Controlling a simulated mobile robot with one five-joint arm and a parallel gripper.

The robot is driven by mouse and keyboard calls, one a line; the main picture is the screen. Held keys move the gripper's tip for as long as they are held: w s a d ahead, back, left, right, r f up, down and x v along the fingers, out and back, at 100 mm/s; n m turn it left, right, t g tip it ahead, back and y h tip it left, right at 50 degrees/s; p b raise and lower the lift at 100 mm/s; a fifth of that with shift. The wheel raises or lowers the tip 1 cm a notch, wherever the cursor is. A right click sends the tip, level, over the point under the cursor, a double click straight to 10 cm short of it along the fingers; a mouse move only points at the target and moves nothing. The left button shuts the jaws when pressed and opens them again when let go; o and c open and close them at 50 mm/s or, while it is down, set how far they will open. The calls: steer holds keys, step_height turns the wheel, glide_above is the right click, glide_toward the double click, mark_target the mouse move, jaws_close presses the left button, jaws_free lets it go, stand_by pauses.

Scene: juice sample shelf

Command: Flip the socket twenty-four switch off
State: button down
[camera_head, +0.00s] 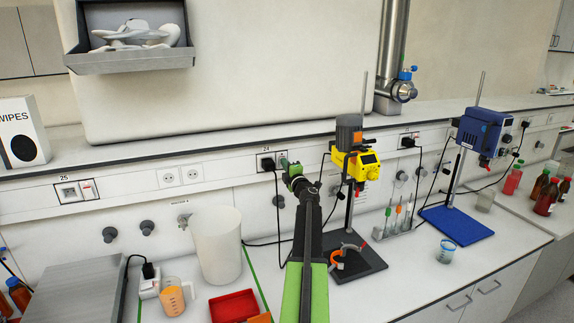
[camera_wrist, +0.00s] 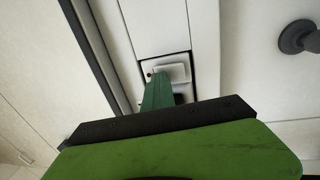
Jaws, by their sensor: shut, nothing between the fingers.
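The socket twenty-four unit (camera_head: 265,162) sits in the wall trunking, labelled 24, with a black plug in its left half. Its switch is at the right end, largely hidden behind my gripper in the head view. In the wrist view the pale switch (camera_wrist: 181,72) shows inside a black frame, just beyond the fingertips. My gripper (camera_head: 288,166) is shut and empty, with its green fingers (camera_wrist: 158,92) pointing at the switch. I cannot tell whether they touch it, nor which way the switch is set.
A yellow stirrer (camera_head: 358,163) on a stand is close right of my arm. A white beaker (camera_head: 216,245) stands left, with a red tray (camera_head: 233,306) in front. A black cable hangs from the plug. Socket 25 (camera_head: 76,191) is farther left. The shelf edge runs above the trunking.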

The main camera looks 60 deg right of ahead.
steer(key=s+a+r+p, duration=0.2)
steer(key=s+a, duration=0.6)
steer(key=s, duration=0.3)
steer(key=shift+a, duration=0.1)
